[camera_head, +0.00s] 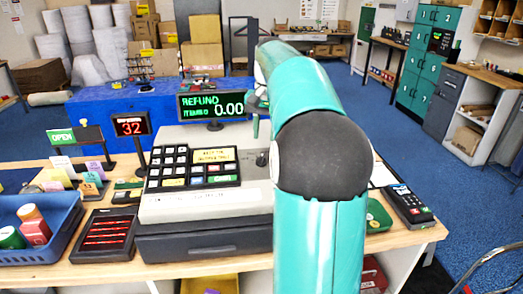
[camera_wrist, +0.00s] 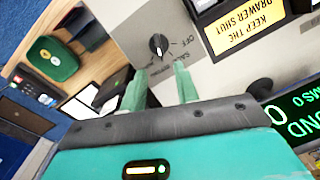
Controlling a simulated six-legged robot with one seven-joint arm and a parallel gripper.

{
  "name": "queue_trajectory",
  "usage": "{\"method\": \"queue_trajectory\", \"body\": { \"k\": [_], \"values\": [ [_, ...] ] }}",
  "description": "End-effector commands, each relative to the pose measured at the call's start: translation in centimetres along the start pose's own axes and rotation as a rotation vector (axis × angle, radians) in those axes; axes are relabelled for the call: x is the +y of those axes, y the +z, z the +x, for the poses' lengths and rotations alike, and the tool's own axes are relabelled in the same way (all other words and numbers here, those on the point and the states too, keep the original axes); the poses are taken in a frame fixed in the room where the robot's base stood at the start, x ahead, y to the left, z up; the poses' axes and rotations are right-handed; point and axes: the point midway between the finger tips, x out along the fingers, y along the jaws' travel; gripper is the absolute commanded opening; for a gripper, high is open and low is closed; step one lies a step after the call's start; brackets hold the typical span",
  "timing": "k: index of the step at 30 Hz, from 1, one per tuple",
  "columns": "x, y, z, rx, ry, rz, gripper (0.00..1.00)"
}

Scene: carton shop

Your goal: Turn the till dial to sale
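The till (camera_head: 205,205) is a grey cash register on the wooden counter. Its green display (camera_head: 214,105) reads REFUND and 0.00. The till dial (camera_wrist: 158,46) is a small black knob with a pale mark on the till's grey top. Rotated lettering beside it includes OFF and what looks like part of SALE; which position the mark points to is hard to tell. My gripper (camera_wrist: 160,86) is open and empty, its two pale green fingers apart and pointing towards the dial, not closed around it. My teal arm hides most of the gripper in the head view.
A key panel (camera_head: 192,168) is left of the dial area. A pole display (camera_head: 132,124) shows 32. A blue tray (camera_head: 35,250) of small containers stands at left.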

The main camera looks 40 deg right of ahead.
Motion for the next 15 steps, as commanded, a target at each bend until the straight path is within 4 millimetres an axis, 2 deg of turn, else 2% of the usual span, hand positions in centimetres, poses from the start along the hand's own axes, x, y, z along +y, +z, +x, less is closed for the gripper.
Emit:
{"method": "queue_trajectory", "body": {
  "k": [3,7,12,15],
  "values": [
    [0.0,0.1,2.4,-0.002,0.001,0.001,0.31],
    [-0.1,0.1,4.5,-0.001,0.000,0.001,0.31],
    [-0.2,0.1,6.1,0.000,0.000,0.001,0.31],
    [-0.4,0.1,6.4,0.001,-0.001,0.001,0.31]
  ]
}}
